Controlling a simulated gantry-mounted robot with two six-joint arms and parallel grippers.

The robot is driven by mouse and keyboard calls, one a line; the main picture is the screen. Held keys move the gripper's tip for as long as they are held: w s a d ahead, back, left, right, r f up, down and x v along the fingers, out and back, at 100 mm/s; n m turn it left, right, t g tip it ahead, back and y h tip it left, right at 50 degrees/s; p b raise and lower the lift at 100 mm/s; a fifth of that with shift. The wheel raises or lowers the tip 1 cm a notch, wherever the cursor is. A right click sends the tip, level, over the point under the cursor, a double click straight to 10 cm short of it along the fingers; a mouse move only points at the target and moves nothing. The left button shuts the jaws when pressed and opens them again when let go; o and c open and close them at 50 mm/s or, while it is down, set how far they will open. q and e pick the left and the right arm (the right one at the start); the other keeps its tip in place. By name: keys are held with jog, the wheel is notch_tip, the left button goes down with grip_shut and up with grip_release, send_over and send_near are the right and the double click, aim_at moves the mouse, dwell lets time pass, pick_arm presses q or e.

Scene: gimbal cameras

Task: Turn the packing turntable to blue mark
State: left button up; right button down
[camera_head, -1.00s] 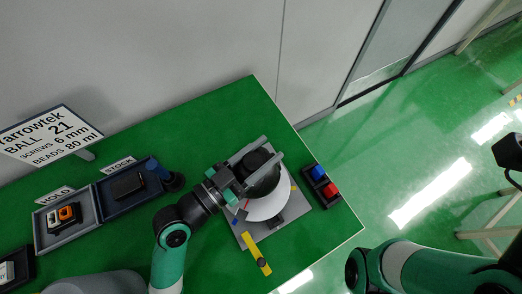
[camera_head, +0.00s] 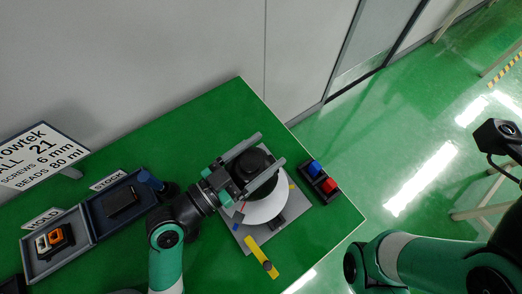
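The packing turntable has a white disc (camera_head: 265,211) on a grey base plate (camera_head: 293,208), with a round black hub (camera_head: 255,162) on top. A blue mark (camera_head: 237,226) shows at the disc's left edge and a small yellow mark (camera_head: 292,187) at its right. A yellow bar (camera_head: 261,257) with a dark knob lies at the plate's front edge. My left gripper (camera_head: 272,148) is over the hub, its two fingers apart on either side of it. I cannot tell whether they touch it. The gripper hides part of the disc.
A dark box with a blue button (camera_head: 313,167) and a red button (camera_head: 329,185) stands right of the turntable. The STOCK tray (camera_head: 92,221) and HOLD tray (camera_head: 32,267) are at the left. A sign (camera_head: 40,155) stands behind them. Green table is clear behind the turntable.

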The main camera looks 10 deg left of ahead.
pick_arm(q)
notch_tip(320, 180, up, 4)
jog(key=p, duration=0.3)
jog(key=s+r+p, duration=0.9)
jog(key=s+p, duration=0.3)
jog(key=s, duration=0.2)
jog(key=shift+d, duration=0.45)
